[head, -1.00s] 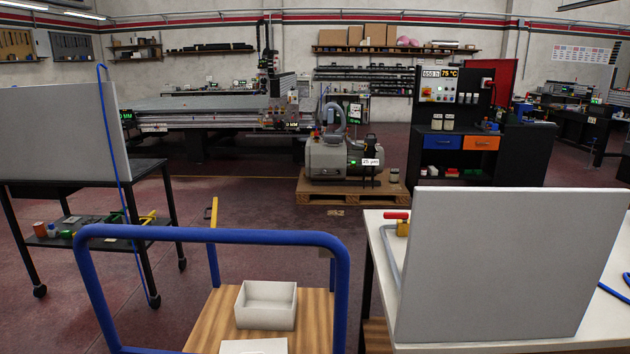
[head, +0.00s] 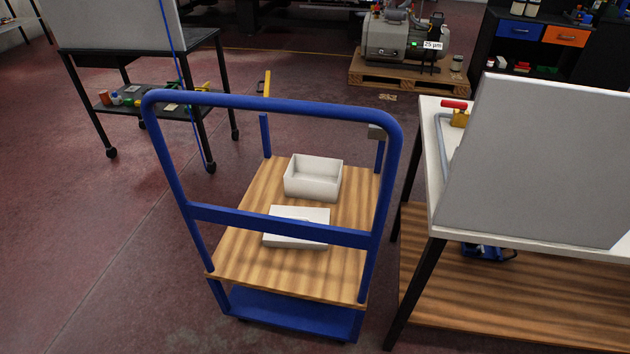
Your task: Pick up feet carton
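Two white boxes lie on the wooden top of a blue-framed cart in the head view. One is an open-topped white box (head: 313,180) towards the far side, and it looks empty from here. The other is a lower, flatter white box (head: 298,214) nearer to me, partly hidden behind the cart's blue crossbar. I cannot tell from the picture which of them is the feet carton. Neither of my grippers is in view.
The cart's blue handle frame (head: 270,104) stands between me and the boxes. A white table (head: 430,180) with a large grey panel (head: 545,165) is at the right. A black cart (head: 130,100) stands at the left. Red floor (head: 90,240) is clear at the left.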

